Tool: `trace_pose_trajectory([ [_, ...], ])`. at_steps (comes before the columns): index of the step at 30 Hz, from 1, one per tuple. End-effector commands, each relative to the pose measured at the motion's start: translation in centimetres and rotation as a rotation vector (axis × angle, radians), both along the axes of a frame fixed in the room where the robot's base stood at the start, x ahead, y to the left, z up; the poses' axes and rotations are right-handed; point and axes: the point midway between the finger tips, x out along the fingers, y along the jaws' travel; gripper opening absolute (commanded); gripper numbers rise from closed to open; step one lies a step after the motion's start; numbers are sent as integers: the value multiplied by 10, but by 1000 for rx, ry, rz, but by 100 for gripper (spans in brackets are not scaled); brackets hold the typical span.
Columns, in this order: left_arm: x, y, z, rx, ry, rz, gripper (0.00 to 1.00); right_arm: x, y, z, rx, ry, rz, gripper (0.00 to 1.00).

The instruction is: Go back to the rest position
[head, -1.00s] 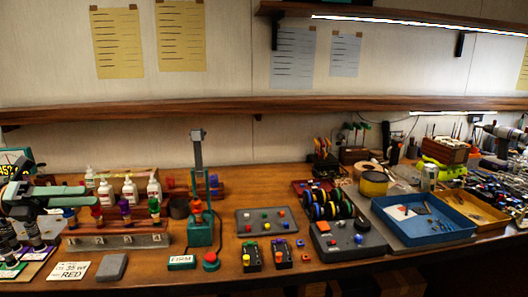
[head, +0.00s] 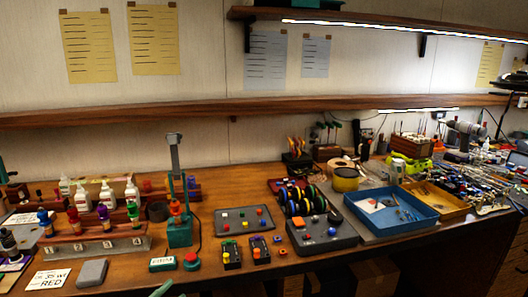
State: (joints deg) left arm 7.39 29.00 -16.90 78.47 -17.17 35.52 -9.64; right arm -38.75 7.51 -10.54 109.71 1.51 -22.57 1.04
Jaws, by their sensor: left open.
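Only a pale green fingertip of my left gripper (head: 162,288) shows, at the bottom edge of the head view, in front of the workbench (head: 330,262). It is open, and I see nothing held in it. The rest of it is below the picture. It is apart from the red button (head: 192,261) and the small FIRM sign (head: 162,264) behind it. My right gripper is not in view.
A grey block (head: 92,272) and a RED card (head: 48,279) lie at the front left. A green press (head: 179,228) stands behind the button. A blue tray (head: 392,218) is at the right. A wooden shelf (head: 290,104) runs above the bench.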

Motion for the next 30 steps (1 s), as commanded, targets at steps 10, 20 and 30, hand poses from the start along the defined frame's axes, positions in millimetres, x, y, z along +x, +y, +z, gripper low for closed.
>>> trace_pose_trajectory([
  [10, -129, -33, -145, -421, 754, 345, 45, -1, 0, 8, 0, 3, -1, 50],
  [20, -249, -50, -202, -621, 1229, 565, 45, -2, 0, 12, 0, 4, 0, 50],
  [30, -259, -51, -206, -630, 1266, 582, 45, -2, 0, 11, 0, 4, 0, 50],
])
